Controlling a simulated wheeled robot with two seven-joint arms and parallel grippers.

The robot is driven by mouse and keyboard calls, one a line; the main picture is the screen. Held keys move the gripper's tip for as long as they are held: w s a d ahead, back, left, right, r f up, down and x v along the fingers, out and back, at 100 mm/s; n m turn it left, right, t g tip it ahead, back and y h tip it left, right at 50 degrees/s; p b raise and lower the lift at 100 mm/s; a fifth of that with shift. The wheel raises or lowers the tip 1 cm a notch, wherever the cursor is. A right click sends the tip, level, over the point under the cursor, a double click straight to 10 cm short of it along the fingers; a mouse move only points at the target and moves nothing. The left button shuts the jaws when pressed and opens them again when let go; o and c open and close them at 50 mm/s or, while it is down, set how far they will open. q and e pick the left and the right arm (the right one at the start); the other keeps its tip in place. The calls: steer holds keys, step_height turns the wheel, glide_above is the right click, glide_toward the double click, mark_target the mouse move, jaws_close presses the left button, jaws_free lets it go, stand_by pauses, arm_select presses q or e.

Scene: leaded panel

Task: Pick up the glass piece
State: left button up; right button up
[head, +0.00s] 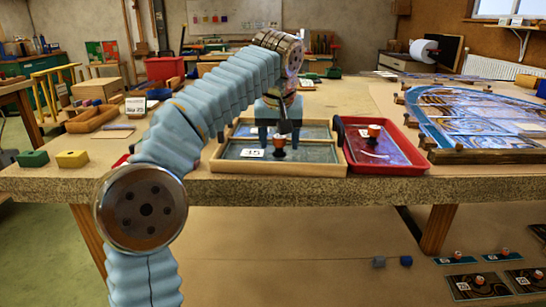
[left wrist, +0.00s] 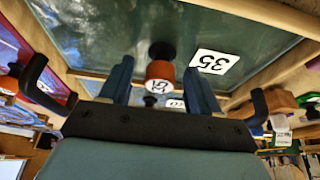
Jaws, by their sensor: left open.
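The glass piece (head: 316,153) is a flat grey-green pane lying in a shallow wooden tray (head: 281,169). A white label "35" (head: 252,153) is on it, and a small orange and black knob (head: 278,143) stands up from it. In the left wrist view the pane (left wrist: 110,32) looks dark green, with its orange knob (left wrist: 160,71). My left gripper (head: 280,132) points down over the tray, open, with its blue fingers either side of the knob. I cannot tell whether they touch it. My right gripper is out of view.
A red tray (head: 394,170) with another knobbed pane (head: 376,146) stands just right of the wooden tray. A leaded panel (head: 480,118) lies at the right of the table. Yellow (head: 72,159) and green (head: 33,159) blocks sit at the left. The front edge is close to the trays.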

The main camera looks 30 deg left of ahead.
arm_select(q)
steer(key=shift+c, duration=0.2)
jaws_close()
steer(key=shift+r, duration=0.1)
